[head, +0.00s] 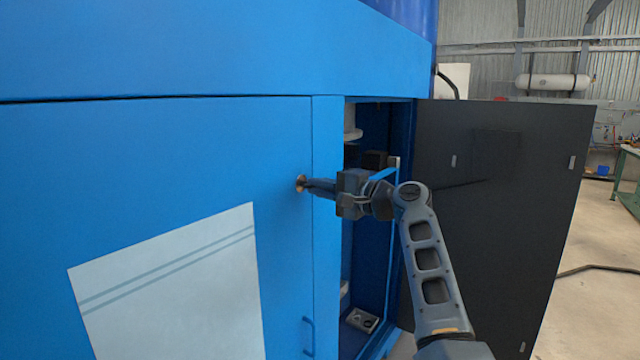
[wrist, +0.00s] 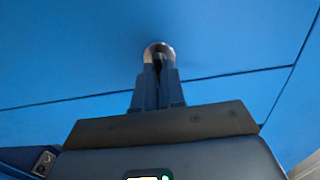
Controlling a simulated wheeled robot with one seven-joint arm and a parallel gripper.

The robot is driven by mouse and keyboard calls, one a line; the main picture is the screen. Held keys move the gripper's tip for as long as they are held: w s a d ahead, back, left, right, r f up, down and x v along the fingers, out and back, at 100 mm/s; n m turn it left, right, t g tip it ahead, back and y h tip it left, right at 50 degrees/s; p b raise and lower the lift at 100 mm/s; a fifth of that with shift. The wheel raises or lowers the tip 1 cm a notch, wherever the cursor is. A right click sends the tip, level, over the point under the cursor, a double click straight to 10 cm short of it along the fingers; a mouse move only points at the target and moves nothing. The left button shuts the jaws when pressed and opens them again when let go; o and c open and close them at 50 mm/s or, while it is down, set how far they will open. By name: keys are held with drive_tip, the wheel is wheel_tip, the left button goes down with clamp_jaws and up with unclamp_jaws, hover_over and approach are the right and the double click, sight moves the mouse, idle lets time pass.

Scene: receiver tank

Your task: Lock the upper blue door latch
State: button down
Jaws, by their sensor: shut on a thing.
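The upper latch (head: 300,183) is a small round metallic piece on the blue door (head: 200,150), near the door's right edge. It also shows in the wrist view (wrist: 158,48) as a round metal disc on the blue panel. My gripper (head: 308,184) reaches in from the right, and its fingertips are shut on the latch. In the wrist view the closed fingers (wrist: 158,75) cover the middle of the latch, so its turn angle cannot be told. The blue door looks closed against its frame.
A dark door (head: 490,200) stands open to the right of my arm. Behind my gripper is an open compartment (head: 365,320) with equipment inside. A lower blue handle (head: 308,336) is on the blue door. Free floor (head: 600,250) lies at the far right, with a workbench (head: 630,190).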

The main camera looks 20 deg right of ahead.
drive_tip(key=shift+d, duration=0.1)
idle(0.3)
drive_tip(key=c, duration=1.2)
unclamp_jaws()
drive_tip(key=shift+b+v, duration=0.75)
drive_tip(key=shift+v, duration=3.15)
